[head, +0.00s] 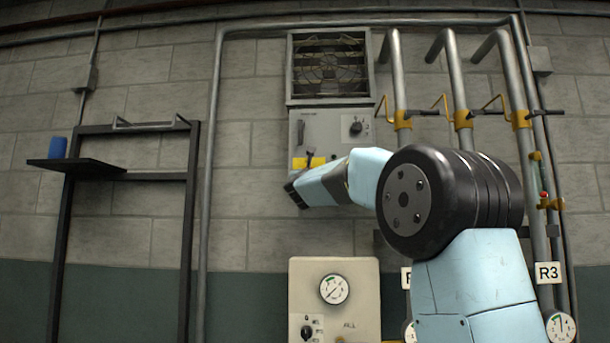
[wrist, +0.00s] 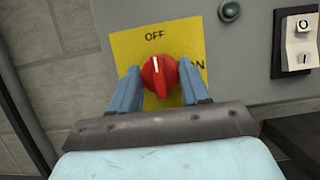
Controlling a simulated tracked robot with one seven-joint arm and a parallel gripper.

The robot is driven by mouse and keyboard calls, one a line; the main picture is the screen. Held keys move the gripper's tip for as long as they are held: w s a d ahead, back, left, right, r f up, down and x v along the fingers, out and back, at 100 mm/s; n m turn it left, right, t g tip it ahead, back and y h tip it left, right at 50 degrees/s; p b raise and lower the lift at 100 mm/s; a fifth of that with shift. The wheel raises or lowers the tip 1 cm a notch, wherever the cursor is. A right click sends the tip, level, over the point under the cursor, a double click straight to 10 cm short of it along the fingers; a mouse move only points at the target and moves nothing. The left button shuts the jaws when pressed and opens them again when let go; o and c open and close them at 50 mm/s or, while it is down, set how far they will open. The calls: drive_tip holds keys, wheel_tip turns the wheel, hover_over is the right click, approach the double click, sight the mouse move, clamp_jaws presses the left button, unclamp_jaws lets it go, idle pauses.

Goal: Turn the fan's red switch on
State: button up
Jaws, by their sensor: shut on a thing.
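The red switch (wrist: 160,76) is a round knob on a yellow plate (wrist: 130,48) marked OFF at the top and ON at the right. Its white pointer line points up, close to OFF. My gripper (wrist: 159,84) has its two blue fingers on either side of the knob, shut on it. In the head view, the yellow plate (head: 316,161) shows on the grey control box (head: 328,130) under the fan (head: 330,68); my wrist covers the lower part of the box and the knob cannot be made out there.
In the head view, pipes with yellow-collared valves (head: 463,119) stand to the right, and a gauge panel (head: 334,265) stands below. A shelf frame (head: 190,175) is at left.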

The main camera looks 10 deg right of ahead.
drive_tip(key=shift+a, duration=0.25)
drive_tip(key=shift+m, duration=0.4)
drive_tip(key=m+g+h, duration=0.1)
drive_tip(key=m+g, duration=0.1)
drive_tip(key=m, duration=0.5)
drive_tip(key=m+g+h, duration=0.2)
drive_tip(key=m+g, duration=0.1)
drive_tip(key=m, duration=0.4)
drive_tip(key=m+g+h, duration=0.1)
drive_tip(key=m+g, duration=0.1)
drive_tip(key=m, duration=0.5)
drive_tip(key=shift+w+a+r+m+g+h, duration=0.1)
drive_tip(key=shift+w+m+g+h, duration=0.05)
drive_tip(key=shift+m+g+h, duration=0.15)
